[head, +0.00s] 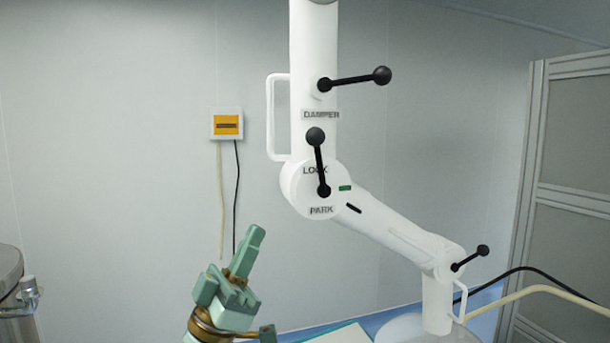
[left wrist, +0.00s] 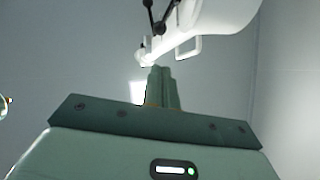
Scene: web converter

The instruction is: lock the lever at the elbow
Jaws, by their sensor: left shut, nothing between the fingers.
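The elbow lever (head: 319,163) is a black rod with a ball knob (head: 315,136) on the round white elbow joint (head: 295,190). It points up and slightly left from its pivot, crossing the "LOCK" lettering (head: 309,171). The "PARK" lettering (head: 321,210) is below the pivot, and a small green mark (head: 345,188) is to the right. My left gripper (head: 252,238) is shut and empty, pointing up, below and left of the elbow in the picture, apart from the lever. Its closed fingers also show in the left wrist view (left wrist: 162,88). My right gripper is not in view.
The white upper column (head: 310,50) carries a damper lever (head: 350,80) and a side handle (head: 271,110). The white lower arm (head: 395,228) slopes right to another black lever (head: 469,258). A yellow wall box (head: 228,124) has hanging cables. Grey panels (head: 575,140) stand at right.

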